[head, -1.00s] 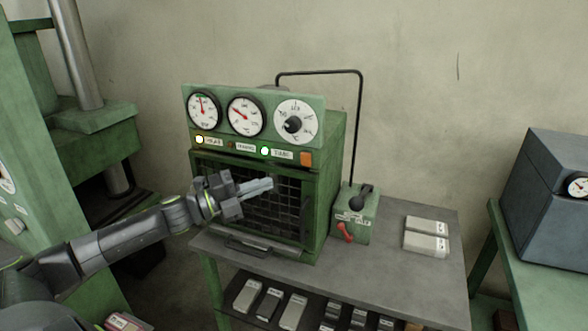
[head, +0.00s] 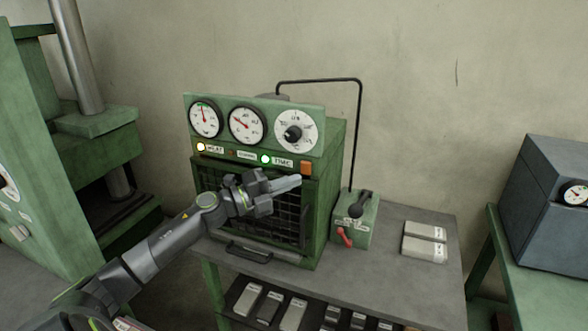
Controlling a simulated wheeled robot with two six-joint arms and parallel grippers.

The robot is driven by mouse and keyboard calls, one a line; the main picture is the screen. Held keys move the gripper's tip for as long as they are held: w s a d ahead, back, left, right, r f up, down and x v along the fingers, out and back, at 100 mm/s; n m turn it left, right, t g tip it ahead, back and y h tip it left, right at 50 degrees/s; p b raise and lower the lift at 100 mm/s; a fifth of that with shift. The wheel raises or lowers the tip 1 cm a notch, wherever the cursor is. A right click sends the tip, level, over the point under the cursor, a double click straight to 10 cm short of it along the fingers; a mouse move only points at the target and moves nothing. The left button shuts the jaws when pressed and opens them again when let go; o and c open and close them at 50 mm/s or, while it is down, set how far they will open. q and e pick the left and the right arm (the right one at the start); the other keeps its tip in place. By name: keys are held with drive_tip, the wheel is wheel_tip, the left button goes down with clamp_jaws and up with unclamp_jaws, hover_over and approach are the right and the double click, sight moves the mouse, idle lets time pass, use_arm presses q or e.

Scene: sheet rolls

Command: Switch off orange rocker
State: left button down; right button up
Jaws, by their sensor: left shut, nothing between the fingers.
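The orange rocker (head: 306,167) sits at the right end of the lower strip on the green control box (head: 325,190). My left gripper (head: 298,181) is shut and empty. Its fingertips point right, just below and a little left of the orange rocker in the head view. I cannot tell whether they touch it. The rocker's tilt is too small to read. A white lamp (head: 201,147) and a green lamp (head: 265,159) glow on the same strip. My right gripper is not in view.
Two dials and a black knob (head: 293,133) sit above the strip. A small green box (head: 356,222) with a black lever and a red lever stands right of the control box. Pale blocks (head: 425,240) lie on the grey table (head: 400,275).

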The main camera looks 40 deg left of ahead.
sight(305, 164)
use_arm(q)
drive_tip(key=shift+w+a+r+p, duration=0.15)
drive_tip(key=shift+w+a+p, duration=0.1)
drive_tip(key=shift+w, duration=0.55)
drive_tip(key=shift+w+a+r+p, duration=0.15)
drive_tip(key=shift+w+p, duration=0.1)
drive_tip(key=shift+w, duration=0.5)
drive_tip(key=shift+w+a+r+p, duration=0.2)
drive_tip(key=shift+w+r+p, duration=0.15)
drive_tip(key=shift+r, duration=0.35)
drive_tip(key=shift+s, duration=0.2)
drive_tip(key=shift+f, duration=0.1)
